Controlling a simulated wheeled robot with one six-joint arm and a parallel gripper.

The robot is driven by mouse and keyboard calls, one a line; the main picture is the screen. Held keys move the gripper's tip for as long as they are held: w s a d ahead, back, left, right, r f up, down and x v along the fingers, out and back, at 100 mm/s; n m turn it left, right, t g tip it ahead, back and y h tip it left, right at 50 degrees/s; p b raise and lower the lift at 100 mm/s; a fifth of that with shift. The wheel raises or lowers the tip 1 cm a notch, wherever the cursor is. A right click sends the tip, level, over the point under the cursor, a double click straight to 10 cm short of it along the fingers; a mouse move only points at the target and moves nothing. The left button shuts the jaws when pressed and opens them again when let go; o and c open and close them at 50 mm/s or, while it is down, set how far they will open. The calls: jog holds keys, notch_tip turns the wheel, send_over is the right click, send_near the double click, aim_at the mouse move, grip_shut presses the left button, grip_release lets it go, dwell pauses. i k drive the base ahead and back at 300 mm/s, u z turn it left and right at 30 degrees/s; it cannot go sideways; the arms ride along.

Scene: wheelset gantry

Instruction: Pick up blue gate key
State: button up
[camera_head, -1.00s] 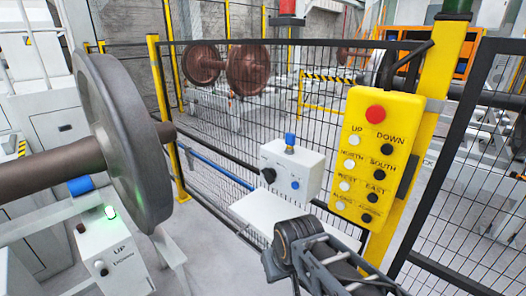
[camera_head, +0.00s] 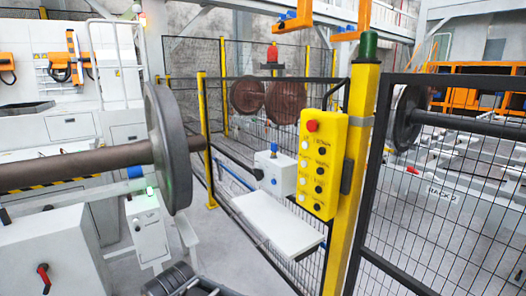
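The blue gate key (camera_head: 274,148) stands upright on top of a small white control box (camera_head: 275,173), near the middle of the view. The box is at the yellow-posted mesh fence, behind a white shelf (camera_head: 265,222). The key looks small at this distance, and its lower end is hidden in the box. Part of my gripper (camera_head: 203,290) shows at the bottom edge, left of centre, well below and apart from the key. Its fingertips are cut off by the frame, so I cannot see whether it is open or holds anything.
A yellow button panel (camera_head: 322,164) with a red button hangs on a yellow post (camera_head: 357,180), right of the key. A large wheelset (camera_head: 170,150) stands at left. A white pedestal (camera_head: 150,225) and a cabinet with a red handle (camera_head: 45,270) stand below it.

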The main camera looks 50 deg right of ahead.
aim_at(274, 146)
jog(key=i, duration=1.45)
jog(key=z, duration=0.8)
jog(key=i, duration=1.05)
jog(key=z, duration=1.05)
